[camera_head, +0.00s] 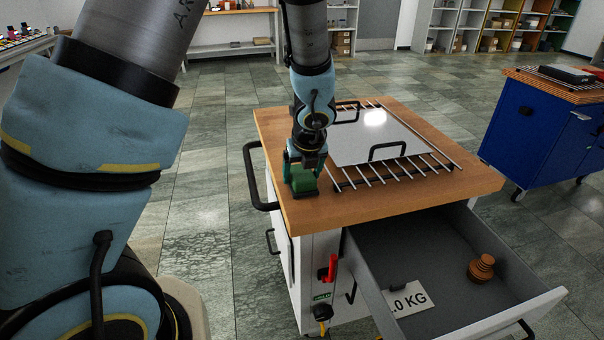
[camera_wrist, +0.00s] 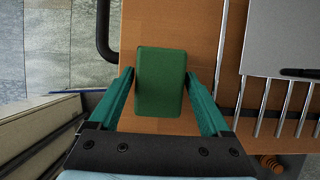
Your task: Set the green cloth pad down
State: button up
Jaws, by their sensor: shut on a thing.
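The green cloth pad (camera_head: 303,182) is between the fingers of my gripper (camera_head: 303,165), over the front left part of the wooden top (camera_head: 400,198) of the cart. In the wrist view the pad (camera_wrist: 160,85) is a rounded green block, with a teal finger of my gripper (camera_wrist: 159,78) at each side. My gripper is shut on the pad and points down. I cannot tell whether the pad's underside touches the wood.
A metal plate (camera_head: 375,138) with black handles lies on a rod rack (camera_head: 425,168) right of the pad. The drawer (camera_head: 440,265) below is open, holding a copper-coloured stepped weight (camera_head: 482,268) and a "1.0 KG" card (camera_head: 408,299). A blue cabinet (camera_head: 545,130) stands at right.

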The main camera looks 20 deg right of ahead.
jog(key=o, duration=1.2)
jog(key=shift+f, duration=0.1)
jog(key=shift+o, duration=0.2)
jog(key=shift+r, duration=0.3)
jog(key=d+p+v, duration=0.1)
jog(key=p+v, duration=0.2)
jog(key=v, duration=0.9)
jog(key=a+m+g, duration=0.2)
jog(key=a+m, duration=2.8)
jog(key=m, duration=0.5)
jog(key=shift+w+a+r+m+g, duration=0.25)
jog(key=shift+a+r+m+g, duration=0.05)
jog(key=shift+r+g, duration=0.15)
